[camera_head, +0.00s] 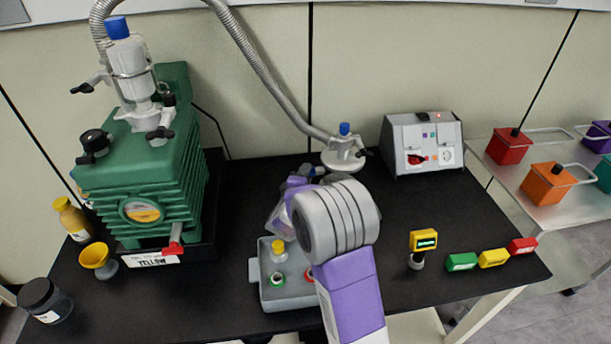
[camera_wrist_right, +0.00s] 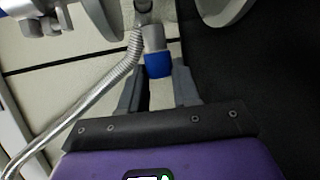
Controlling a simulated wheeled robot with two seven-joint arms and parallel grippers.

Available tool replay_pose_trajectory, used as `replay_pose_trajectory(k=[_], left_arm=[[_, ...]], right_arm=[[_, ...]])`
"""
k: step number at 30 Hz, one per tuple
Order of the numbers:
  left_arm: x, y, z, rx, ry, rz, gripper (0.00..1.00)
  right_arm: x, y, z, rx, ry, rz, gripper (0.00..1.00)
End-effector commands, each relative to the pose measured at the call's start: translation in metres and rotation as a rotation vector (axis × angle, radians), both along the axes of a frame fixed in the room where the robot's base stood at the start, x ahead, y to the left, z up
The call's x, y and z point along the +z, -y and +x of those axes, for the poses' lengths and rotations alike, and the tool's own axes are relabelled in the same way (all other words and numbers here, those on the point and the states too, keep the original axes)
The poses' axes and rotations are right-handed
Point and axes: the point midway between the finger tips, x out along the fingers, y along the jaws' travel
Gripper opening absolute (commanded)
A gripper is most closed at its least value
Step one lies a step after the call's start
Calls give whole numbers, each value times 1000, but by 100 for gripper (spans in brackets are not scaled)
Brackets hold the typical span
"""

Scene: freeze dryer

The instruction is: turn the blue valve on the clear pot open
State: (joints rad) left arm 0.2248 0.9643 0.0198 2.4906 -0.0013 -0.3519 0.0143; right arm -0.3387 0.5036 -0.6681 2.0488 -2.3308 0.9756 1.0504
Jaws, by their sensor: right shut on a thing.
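The blue valve (camera_wrist_right: 157,63) sits between the fingertips of my right gripper (camera_wrist_right: 159,85) in the right wrist view, on a grey stem. The gripper is shut on it. In the head view a little blue of the valve (camera_head: 311,170) shows beside my right gripper (camera_head: 301,179); my grey wrist joint covers much of this area. The clear pot is mostly hidden behind my wrist, below the pale metal fitting with a blue cap (camera_head: 345,129). Whether the valve is turned I cannot tell. My left gripper is not in view.
A metal hose (camera_head: 262,68) runs from the green pump (camera_head: 145,170) to the fitting. A grey tray (camera_head: 268,300) with small parts lies below my wrist. A grey control box (camera_head: 425,140) stands behind right. Coloured blocks and a yellow gauge (camera_head: 423,240) stand right.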

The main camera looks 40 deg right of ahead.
Motion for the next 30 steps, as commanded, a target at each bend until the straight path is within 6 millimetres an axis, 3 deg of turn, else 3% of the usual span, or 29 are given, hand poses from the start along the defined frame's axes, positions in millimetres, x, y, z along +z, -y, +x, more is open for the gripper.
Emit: replay_pose_trajectory(k=[7, 8, 13, 23, 30], left_arm=[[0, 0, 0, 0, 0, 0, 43], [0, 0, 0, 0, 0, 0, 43], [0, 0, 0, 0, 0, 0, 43], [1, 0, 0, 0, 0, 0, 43], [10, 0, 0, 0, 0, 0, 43]], right_arm=[[-2, 1, -1, -3, -3, 3, 1], [-2, 1, -1, -3, -4, 2, 33], [-1, 1, -1, -2, -3, 1, 57], [1, -3, -3, -1, -1, 1, 57], [8, -32, -25, 2, -2, 4, 57]])
